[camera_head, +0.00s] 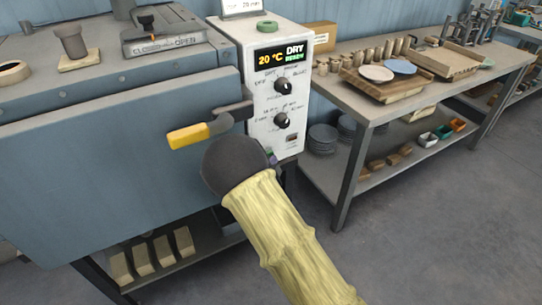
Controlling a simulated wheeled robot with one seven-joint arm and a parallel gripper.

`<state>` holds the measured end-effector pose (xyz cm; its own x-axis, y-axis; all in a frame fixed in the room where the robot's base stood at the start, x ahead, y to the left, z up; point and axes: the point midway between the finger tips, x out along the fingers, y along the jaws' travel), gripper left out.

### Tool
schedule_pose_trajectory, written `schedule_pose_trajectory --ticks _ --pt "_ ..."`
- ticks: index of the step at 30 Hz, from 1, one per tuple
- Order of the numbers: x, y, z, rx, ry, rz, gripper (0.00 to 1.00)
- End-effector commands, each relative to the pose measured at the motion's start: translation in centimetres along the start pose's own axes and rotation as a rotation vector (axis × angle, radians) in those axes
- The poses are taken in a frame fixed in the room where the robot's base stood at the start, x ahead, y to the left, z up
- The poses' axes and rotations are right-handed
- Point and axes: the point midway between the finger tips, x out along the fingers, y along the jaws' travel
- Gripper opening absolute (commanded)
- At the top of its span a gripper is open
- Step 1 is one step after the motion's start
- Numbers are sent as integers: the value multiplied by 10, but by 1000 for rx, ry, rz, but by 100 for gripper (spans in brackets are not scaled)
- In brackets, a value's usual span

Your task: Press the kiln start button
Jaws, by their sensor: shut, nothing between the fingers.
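The kiln (120,150) is a large blue-grey box at the left. Its white control panel (262,95) stands at its right side. The panel display (279,55) reads 20 °C and DRY, with a smaller green word below. Two black knobs (283,86) sit under the display, and a small dark red switch (292,138) is lower down. I cannot make out a start button for certain; the panel's lower left is partly covered by my arm. My gripper (235,167), seen from behind as a dark rounded end, is in front of that lower corner. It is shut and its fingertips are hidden.
A yellow-ended door handle (188,136) sticks out just left of my gripper. A workbench (350,105) with plates and small pots stands at the right. Grey floor (440,220) lies open in front of it. A green ring (267,26) rests on the panel top.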

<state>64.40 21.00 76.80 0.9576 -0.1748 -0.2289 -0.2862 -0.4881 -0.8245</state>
Motion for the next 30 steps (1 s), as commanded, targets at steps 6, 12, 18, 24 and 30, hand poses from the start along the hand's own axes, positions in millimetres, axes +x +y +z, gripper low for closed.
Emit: schedule_pose_trajectory --ticks 6,12,18,24,30 --pt "3 -6 1 10 4 -10 0" --pt "5 -8 1 12 5 -11 0" --pt "6 -9 1 14 7 -12 0" --pt "8 -11 1 16 8 -13 0" --pt "9 -12 1 17 9 -14 0"
